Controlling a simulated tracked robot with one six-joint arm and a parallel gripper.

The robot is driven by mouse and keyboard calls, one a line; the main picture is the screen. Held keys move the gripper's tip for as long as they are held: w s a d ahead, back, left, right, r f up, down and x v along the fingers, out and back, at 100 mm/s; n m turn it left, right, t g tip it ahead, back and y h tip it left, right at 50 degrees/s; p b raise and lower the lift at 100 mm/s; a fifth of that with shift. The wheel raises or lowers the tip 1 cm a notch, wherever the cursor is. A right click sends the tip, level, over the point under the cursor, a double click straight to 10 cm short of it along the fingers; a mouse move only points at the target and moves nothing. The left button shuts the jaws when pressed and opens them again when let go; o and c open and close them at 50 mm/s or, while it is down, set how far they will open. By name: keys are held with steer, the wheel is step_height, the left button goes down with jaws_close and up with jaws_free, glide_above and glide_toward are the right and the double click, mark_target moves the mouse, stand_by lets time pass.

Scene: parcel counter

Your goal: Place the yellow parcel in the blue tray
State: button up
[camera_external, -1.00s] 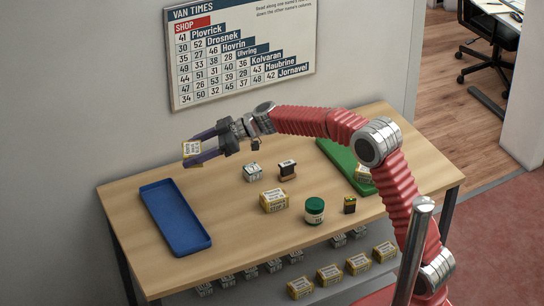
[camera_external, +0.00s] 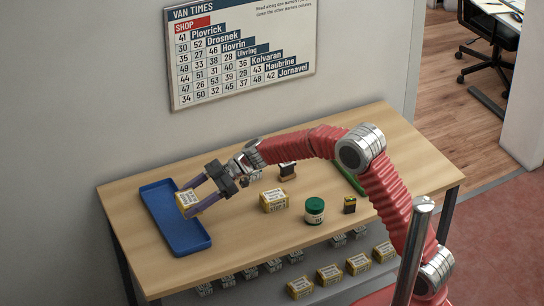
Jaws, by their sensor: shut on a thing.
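The yellow parcel (camera_external: 187,199), a small box with a white label, is between the fingers of my gripper (camera_external: 191,198). My gripper is shut on it. In the external view the parcel overlaps the blue tray (camera_external: 161,222), near the middle of its right side. I cannot tell whether the parcel touches the tray floor or is held just above it. The tray is a long shallow one on the left of the table, and no other thing shows in it.
On the wooden table (camera_external: 385,138), a larger yellow box (camera_external: 273,200), a green-lidded jar (camera_external: 314,210), a small black-and-yellow item (camera_external: 349,205) and a dark brown block (camera_external: 287,171) stand right of the tray. A green tray (camera_external: 347,176) is partly behind my arm. Several boxes sit on the shelf below.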

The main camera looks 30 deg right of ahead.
steer(key=shift+f, duration=0.15)
glide_above(193, 233)
steer(key=shift+a+f, duration=0.1)
steer(key=shift+f, duration=3)
steer(key=shift+f, duration=1.9)
steer(key=o, duration=1.2)
steer(key=shift+f, duration=0.1)
steer(key=shift+c, duration=0.2)
steer(key=v, duration=0.2)
steer(key=r+v, duration=0.1)
steer(key=v, duration=0.2)
step_height(193, 233, up, 6)
